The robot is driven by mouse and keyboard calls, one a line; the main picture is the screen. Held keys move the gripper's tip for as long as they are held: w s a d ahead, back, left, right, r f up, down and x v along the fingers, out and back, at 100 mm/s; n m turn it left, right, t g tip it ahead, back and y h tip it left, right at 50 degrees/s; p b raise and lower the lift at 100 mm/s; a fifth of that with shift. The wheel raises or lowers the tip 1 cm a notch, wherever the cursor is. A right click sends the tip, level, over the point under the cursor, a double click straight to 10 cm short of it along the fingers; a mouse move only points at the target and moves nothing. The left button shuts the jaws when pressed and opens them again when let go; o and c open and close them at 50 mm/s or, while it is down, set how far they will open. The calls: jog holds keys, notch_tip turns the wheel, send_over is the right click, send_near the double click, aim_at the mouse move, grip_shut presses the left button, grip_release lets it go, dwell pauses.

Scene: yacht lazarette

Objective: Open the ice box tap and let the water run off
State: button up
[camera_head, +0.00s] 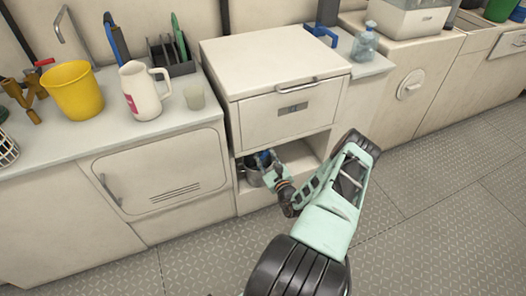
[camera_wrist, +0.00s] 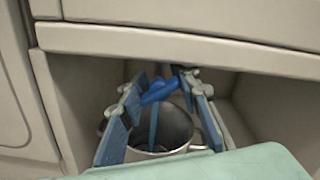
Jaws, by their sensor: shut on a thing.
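The ice box (camera_head: 285,65) is a cream chest with a lid and a front panel, above an open niche. A blue tap handle (camera_wrist: 158,91) sits under its lower edge. My gripper (camera_wrist: 165,84) reaches into the niche, shut on the tap handle with a finger on either side. The gripper also shows small in the head view (camera_head: 267,163). A metal pot (camera_wrist: 178,128) stands in the niche below the tap, and its rim shows in the head view (camera_head: 251,177). My fingers hide part of the pot and tap.
Niche walls (camera_wrist: 54,110) stand close on both sides. A clear bottle (camera_head: 364,44) stands right of the ice box. The floor (camera_head: 430,200) in front is clear.

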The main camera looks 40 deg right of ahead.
jog(key=shift+d, duration=0.25)
jog(key=o, duration=1.1)
jog(key=shift+a, duration=0.1)
jog(key=shift+s, duration=0.1)
jog(key=shift+s, duration=0.2)
jog(key=v, duration=0.7)
jog(key=shift+c, duration=0.6)
